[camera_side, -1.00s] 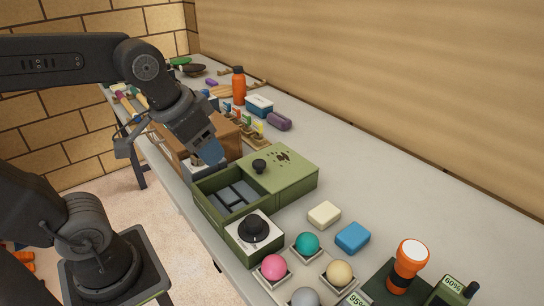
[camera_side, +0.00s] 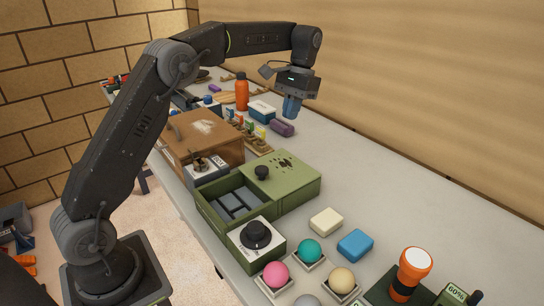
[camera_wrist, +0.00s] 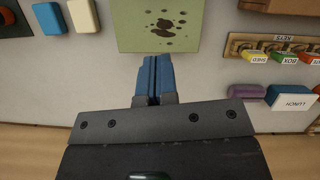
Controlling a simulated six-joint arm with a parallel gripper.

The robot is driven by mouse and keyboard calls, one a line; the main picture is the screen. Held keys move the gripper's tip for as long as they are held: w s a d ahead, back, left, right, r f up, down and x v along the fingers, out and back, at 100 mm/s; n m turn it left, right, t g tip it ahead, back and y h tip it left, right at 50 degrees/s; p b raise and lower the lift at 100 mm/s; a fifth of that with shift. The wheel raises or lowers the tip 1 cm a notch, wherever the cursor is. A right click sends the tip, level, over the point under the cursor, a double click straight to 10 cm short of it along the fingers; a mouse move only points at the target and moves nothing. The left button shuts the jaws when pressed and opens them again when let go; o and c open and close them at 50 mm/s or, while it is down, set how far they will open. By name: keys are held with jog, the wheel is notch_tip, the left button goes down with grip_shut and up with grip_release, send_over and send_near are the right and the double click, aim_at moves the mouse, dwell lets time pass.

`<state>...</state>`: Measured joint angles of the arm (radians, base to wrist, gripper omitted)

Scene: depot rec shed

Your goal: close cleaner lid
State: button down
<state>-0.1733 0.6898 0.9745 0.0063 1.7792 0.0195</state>
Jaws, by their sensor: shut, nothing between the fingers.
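The green cleaner box (camera_side: 262,211) stands on the table in the side view. Its left part is open and shows grey compartments (camera_side: 236,203). The spotted green lid also shows at the top of the wrist view (camera_wrist: 185,40). My gripper (camera_side: 291,112) is raised beyond the lid, on the wall side, apart from it. Its blue fingers are together and empty in the wrist view (camera_wrist: 154,60).
A black dial (camera_side: 256,235) on a white plate is at the box's front. A brown wooden case (camera_side: 205,140) stands behind the box. Cream (camera_side: 327,221) and blue (camera_side: 355,245) blocks lie in front. The table right of the lid is clear.

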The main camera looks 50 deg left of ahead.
jog(key=f, duration=0.1)
send_near(268, 175)
jog(key=w+f, duration=0.2)
jog(key=f, duration=0.1)
jog(key=shift+w+a, duration=0.2)
jog(key=shift+w, duration=0.15)
jog(key=s, duration=0.1)
jog(key=s+f, duration=0.1)
jog(key=shift+s+d, duration=0.2)
jog(key=shift+s, duration=0.15)
jog(key=shift+s+d+f, duration=0.1)
jog(key=shift+s+f, duration=0.1)
jog(key=shift+s, duration=0.5)
jog(key=s, duration=1.4)
jog(key=shift+s, duration=0.2)
jog(key=shift+w, duration=0.1)
